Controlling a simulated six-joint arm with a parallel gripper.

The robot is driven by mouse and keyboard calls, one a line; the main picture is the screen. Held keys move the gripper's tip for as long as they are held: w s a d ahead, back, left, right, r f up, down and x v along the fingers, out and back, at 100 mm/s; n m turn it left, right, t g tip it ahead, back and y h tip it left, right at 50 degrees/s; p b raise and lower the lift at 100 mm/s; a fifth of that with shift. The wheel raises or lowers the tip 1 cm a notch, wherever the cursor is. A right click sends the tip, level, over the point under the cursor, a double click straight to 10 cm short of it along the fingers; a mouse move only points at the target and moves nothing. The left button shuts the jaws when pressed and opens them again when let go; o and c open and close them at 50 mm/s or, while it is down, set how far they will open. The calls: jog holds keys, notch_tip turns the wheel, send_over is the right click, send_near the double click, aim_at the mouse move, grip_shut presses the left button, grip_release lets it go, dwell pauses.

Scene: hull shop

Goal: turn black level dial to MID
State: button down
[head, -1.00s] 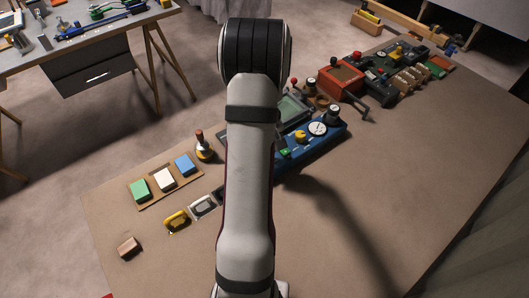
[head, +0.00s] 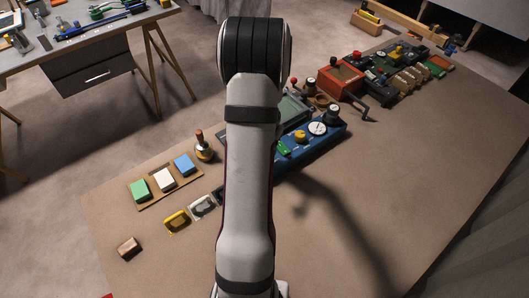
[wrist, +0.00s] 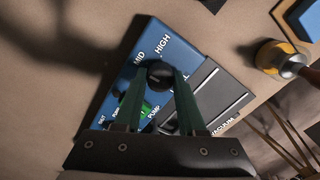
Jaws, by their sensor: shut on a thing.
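The black level dial (wrist: 159,75) is a round dark knob on a blue panel (wrist: 140,60) in the wrist view. White words MID and HIGH are printed above it, and other lettering is partly covered by a finger. My gripper (wrist: 160,82) has its two green fingers on either side of the knob, shut on it. I cannot make out where the dial's pointer aims. In the head view my arm hides the gripper and the dial; the right part of the blue panel (head: 318,142) shows beside the arm.
A green switch (wrist: 146,106) labelled PUMP sits close to the fingers. A dark slotted plate marked VACUUM (wrist: 215,92) lies to the right. In the head view a stamp-like tool (head: 203,150), coloured blocks (head: 164,179) and a red crank box (head: 341,82) stand around. The right tabletop is clear.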

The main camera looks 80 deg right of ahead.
dwell(0.4)
jog(key=c, duration=0.5)
grip_release()
notch_tip(320, 180, up, 16)
jog(key=shift+s, duration=0.2)
jog(key=shift+f, duration=0.1)
